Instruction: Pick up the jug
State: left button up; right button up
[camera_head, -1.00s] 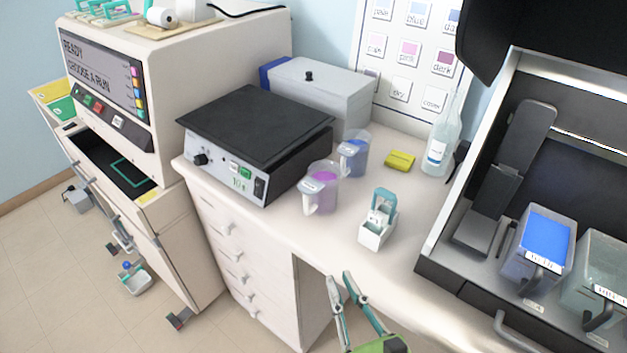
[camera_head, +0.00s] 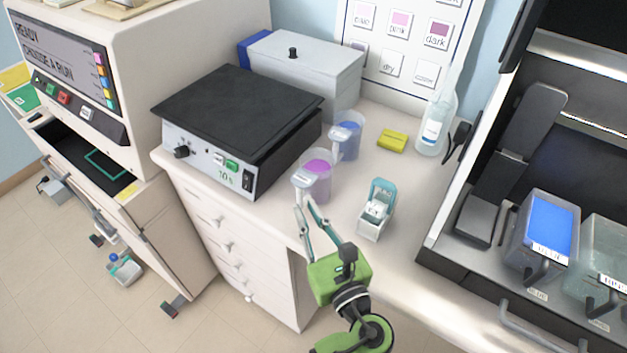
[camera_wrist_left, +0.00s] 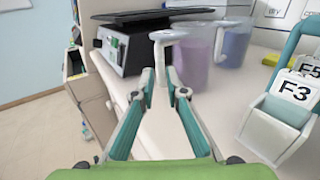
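A clear jug with purple liquid (camera_head: 318,182) stands upright near the bench's front edge, its pale handle facing me. It also shows in the left wrist view (camera_wrist_left: 193,62), handle nearest. A similar jug with blue liquid (camera_head: 347,137) stands behind it. My left gripper (camera_head: 305,204) reaches up from below to the purple jug's handle. In the left wrist view its fingertips (camera_wrist_left: 160,78) are a little apart, one on each side of the handle; a firm grip is not visible. My right gripper is in neither current view.
A black-topped hotplate (camera_head: 240,115) stands left of the jugs. A small white slide holder with a teal handle (camera_head: 373,218) stands close on the right. A yellow block (camera_head: 392,141) and a wash bottle (camera_head: 434,125) are behind. A staining station with a blue bath (camera_head: 545,238) is at right.

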aim_at(301, 199)
pick_arm(q)
jog(key=x, duration=0.2)
jog(key=p+x, duration=0.1)
jog(key=x, duration=0.2)
jog(key=shift+r, duration=0.2)
jog(key=shift+s+d, duration=0.1)
grip_shut()
jog(key=shift+r, duration=0.1)
